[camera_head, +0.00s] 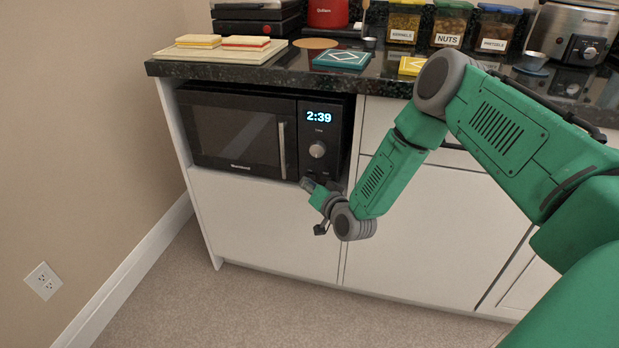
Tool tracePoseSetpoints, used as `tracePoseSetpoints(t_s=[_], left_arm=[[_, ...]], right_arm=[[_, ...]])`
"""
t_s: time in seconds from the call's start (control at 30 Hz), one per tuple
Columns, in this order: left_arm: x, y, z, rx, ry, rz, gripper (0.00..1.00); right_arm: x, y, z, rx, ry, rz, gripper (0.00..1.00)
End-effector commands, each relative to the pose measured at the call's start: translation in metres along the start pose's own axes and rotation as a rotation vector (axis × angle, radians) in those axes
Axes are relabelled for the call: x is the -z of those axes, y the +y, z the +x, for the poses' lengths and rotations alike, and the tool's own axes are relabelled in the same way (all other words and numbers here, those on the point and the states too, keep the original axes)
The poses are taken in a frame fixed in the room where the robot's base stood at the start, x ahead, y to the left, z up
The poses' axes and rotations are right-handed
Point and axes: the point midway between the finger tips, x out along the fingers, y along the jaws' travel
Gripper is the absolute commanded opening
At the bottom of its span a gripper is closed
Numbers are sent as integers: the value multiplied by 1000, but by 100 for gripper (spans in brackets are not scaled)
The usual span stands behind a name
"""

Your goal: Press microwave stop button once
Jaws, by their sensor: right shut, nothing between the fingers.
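The black microwave (236,136) sits in an open niche under the counter. Its door is shut, with a vertical handle at the door's right edge. Its control panel (319,133) shows a lit 2:39 display and a round knob (317,150). My right gripper (308,184) is shut and empty at the panel's lower edge, below the knob. I cannot tell whether the fingertips touch the panel. My left gripper is not in view.
The dark counter (290,72) above holds a board with sandwich-like slices (221,47), a teal tile (343,59), labelled jars (449,24) and a toaster (572,36). White cabinet fronts (265,225) lie below the microwave. The carpet at the lower left is clear.

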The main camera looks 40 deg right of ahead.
Motion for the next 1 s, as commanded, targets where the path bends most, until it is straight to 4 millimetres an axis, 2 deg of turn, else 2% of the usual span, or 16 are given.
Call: tracePoseSetpoints(t_s=[0.47,1.0], left_arm=[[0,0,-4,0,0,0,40],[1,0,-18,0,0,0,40]], right_arm=[[-5,-5,-7,0,-2,0,0],[-28,-28,-39,0,-2,0,0]])
